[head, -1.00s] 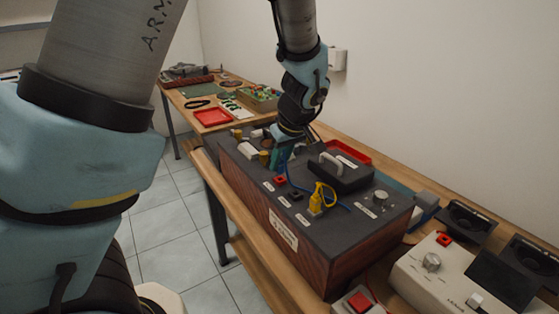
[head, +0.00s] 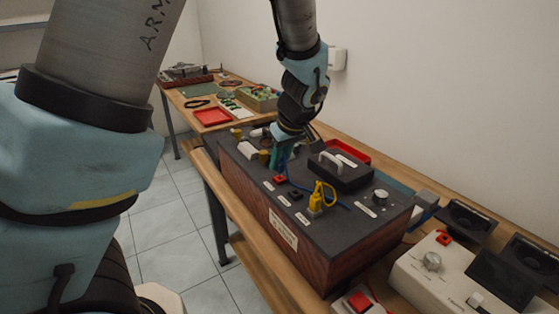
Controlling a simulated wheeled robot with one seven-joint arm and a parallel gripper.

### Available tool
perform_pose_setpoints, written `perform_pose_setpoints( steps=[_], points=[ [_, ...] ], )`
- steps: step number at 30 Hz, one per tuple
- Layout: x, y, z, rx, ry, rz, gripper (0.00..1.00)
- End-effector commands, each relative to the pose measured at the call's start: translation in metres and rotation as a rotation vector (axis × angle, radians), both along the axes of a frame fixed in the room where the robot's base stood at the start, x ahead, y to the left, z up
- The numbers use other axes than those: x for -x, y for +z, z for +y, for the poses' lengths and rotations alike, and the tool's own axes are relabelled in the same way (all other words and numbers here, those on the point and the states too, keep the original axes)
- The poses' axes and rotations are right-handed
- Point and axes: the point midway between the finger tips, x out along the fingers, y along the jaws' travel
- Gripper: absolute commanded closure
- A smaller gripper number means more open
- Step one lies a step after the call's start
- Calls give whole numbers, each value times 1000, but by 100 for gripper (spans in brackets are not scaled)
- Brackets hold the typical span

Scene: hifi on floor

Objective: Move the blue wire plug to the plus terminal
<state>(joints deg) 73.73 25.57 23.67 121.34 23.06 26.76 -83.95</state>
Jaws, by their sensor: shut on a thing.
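My gripper (head: 280,163) points down over the left part of a dark-topped box with wooden sides (head: 322,262). It is shut on the blue wire plug, which is mostly hidden by the fingers. The blue wire (head: 344,207) lies over the box top by the yellow plug (head: 316,198). A red terminal (head: 280,179) is just below and beside my fingertips in the picture, and a black terminal (head: 296,194) lies nearer. White labels sit by them, too small to read, so I cannot tell which is plus. Whether the plug touches the box is hidden.
A black block with a pale handle (head: 340,172) and a knob (head: 380,197) stand on the box's right part. White cylinders and yellow-topped posts (head: 237,134) are at its far left end. A grey console (head: 432,275) stands front right. A red tray (head: 212,116) lies on the far bench.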

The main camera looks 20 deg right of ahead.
Motion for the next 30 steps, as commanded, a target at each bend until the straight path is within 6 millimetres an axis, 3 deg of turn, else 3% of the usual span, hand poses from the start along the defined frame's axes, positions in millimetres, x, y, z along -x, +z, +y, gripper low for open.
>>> perform_pose_setpoints(
  steps=[30],
  points=[
    [0, -11, 0, 0, 0, 0, 100]
  ],
)
